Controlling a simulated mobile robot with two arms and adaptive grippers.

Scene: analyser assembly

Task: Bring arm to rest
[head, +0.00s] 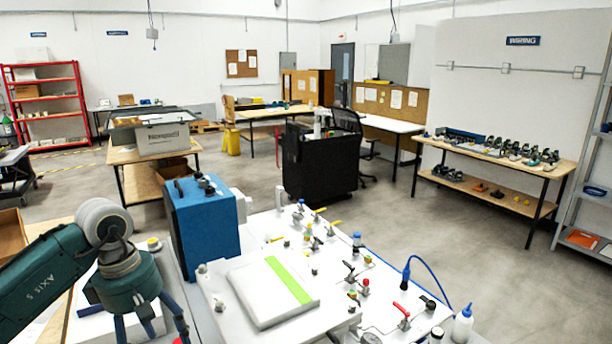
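My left arm, dark green, comes in from the left edge in the head view. Its gripper (150,325) points down at the bottom left, with its blue-grey fingers spread apart. The fingertips are at or past the bottom edge of the picture. I see nothing held between the fingers. The gripper is left of the white work table (210,315) and in front of the blue case (203,230). My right arm and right gripper are not in view.
A black cart (318,170) stands beyond. Open grey floor lies to the right.

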